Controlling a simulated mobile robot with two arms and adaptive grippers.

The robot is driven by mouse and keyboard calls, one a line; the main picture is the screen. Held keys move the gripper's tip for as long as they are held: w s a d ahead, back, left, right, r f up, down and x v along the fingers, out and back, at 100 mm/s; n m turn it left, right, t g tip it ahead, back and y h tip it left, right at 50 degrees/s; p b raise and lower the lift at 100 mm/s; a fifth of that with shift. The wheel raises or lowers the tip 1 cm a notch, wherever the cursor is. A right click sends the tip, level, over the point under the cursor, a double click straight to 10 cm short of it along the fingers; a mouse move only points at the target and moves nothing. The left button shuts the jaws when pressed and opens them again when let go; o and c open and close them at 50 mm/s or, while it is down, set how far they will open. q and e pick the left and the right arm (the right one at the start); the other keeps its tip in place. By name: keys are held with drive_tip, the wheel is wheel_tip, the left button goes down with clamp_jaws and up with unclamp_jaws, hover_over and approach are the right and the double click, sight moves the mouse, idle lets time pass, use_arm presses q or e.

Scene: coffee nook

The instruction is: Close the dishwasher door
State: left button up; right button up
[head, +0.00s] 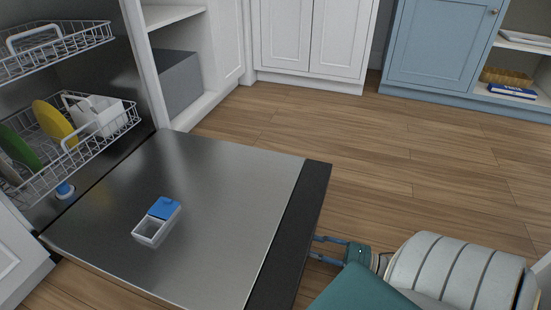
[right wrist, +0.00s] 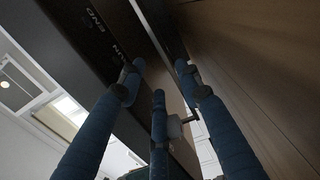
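The dishwasher door (head: 215,200) is folded down and lies about flat in the head view. Its inner face is bare metal with a blue-and-white detergent compartment, and a black strip (head: 300,225) runs along its outer edge. My right gripper (head: 320,249) is low beside that outer edge, its fingers pointing toward it. In the right wrist view the blue fingers (right wrist: 158,72) are spread, with the dark lettered door panel (right wrist: 95,30) just beyond them. I cannot tell whether they touch it. My left gripper is not in view.
Two wire racks (head: 55,50) sit inside the dishwasher, the lower one (head: 90,150) with plates and a white basket. White cabinets (head: 310,40) and a blue cabinet (head: 440,45) stand at the back. The wooden floor (head: 400,150) beyond the door is clear.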

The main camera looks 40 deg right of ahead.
drive_tip(key=b+x, duration=0.3)
drive_tip(key=x, duration=0.5)
drive_tip(key=shift+w+a+f, duration=0.1)
drive_tip(key=shift+w+a, duration=0.1)
drive_tip(key=shift+w, duration=0.05)
drive_tip(key=shift+w+a, duration=0.15)
drive_tip(key=shift+w, duration=0.2)
drive_tip(key=shift+c, duration=0.3)
clamp_jaws()
